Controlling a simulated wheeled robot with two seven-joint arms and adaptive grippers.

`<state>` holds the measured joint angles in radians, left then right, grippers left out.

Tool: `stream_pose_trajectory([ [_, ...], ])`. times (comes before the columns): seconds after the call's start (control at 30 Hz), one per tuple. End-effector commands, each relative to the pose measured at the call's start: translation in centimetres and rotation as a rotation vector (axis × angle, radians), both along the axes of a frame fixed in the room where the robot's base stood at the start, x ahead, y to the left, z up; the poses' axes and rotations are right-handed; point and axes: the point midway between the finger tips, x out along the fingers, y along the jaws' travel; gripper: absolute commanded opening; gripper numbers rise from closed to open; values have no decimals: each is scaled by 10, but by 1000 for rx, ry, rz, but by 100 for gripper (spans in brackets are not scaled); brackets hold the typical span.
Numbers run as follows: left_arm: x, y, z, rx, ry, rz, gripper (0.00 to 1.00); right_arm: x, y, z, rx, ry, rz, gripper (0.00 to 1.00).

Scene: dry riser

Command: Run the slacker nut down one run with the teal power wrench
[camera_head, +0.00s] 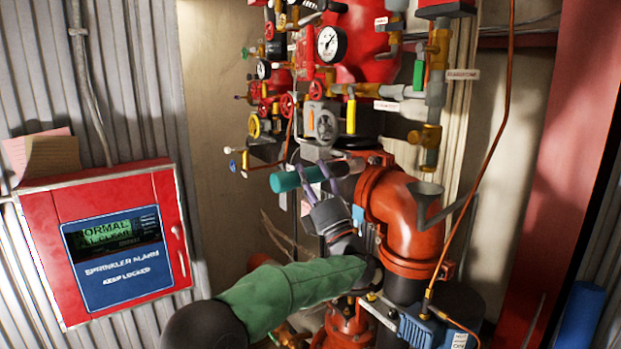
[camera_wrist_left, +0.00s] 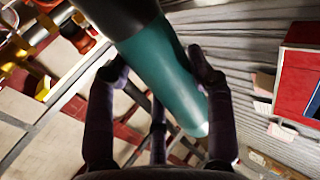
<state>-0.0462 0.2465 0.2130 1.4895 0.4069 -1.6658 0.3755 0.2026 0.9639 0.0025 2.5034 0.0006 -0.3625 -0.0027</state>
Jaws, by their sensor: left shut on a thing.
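The power wrench has a teal rear part (camera_head: 285,181) and a dark front part reaching right to the upper flange (camera_head: 374,192) of an orange pipe elbow. My left gripper (camera_head: 317,180) is shut around the wrench body, which lies nearly level. The flange nuts are too small or hidden to compare. My right gripper is not in view.
A red sprinkler alarm panel (camera_head: 105,240) is on the corrugated wall at left. Gauges (camera_head: 331,43), valves and brass pipes crowd above the wrench. A blue device (camera_head: 420,328) sits below. Open space lies between panel and pipes.

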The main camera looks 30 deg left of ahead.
Motion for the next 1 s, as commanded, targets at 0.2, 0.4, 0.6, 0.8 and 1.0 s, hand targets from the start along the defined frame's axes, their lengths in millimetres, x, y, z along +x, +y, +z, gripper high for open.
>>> stream_pose_trajectory([
  [0.2,-1,0,-1,0,-5,0,0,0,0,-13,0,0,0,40],
  [0.4,12,-6,1,0,-5,0,0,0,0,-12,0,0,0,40],
  [0.6,27,-12,2,1,-4,-1,0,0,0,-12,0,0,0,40],
  [0.8,41,-17,2,1,-4,1,0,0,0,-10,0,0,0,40],
  [1.0,50,-21,2,0,-5,1,0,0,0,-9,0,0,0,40],
])
